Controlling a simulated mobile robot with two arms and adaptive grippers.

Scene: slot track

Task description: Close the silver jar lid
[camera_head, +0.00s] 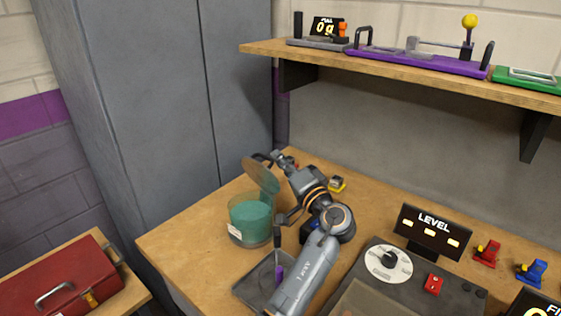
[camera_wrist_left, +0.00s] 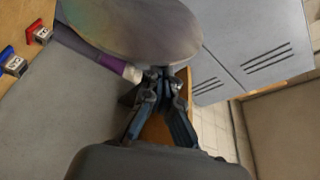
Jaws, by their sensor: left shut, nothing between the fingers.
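The jar (camera_head: 249,222) is a clear round container with teal contents and a small pale label, upright on the wooden workbench. Its round lid (camera_head: 262,176) stands tilted up and open above the jar's back right edge. In the left wrist view the lid (camera_wrist_left: 130,28) is a large greyish disc across the top. My left gripper (camera_head: 280,160) is behind the lid, close to its upper edge, with its fingers together and empty. In the wrist view the fingertips (camera_wrist_left: 163,76) are just below the lid's edge; I cannot tell whether they touch it. My right gripper is not in view.
A dark tray (camera_head: 250,291) with a purple-tipped tool lies in front of the jar. The LEVEL display (camera_head: 431,229) and a dial panel (camera_head: 388,262) stand to the right. Grey lockers (camera_head: 150,100) rise behind left; a shelf (camera_head: 400,68) hangs above.

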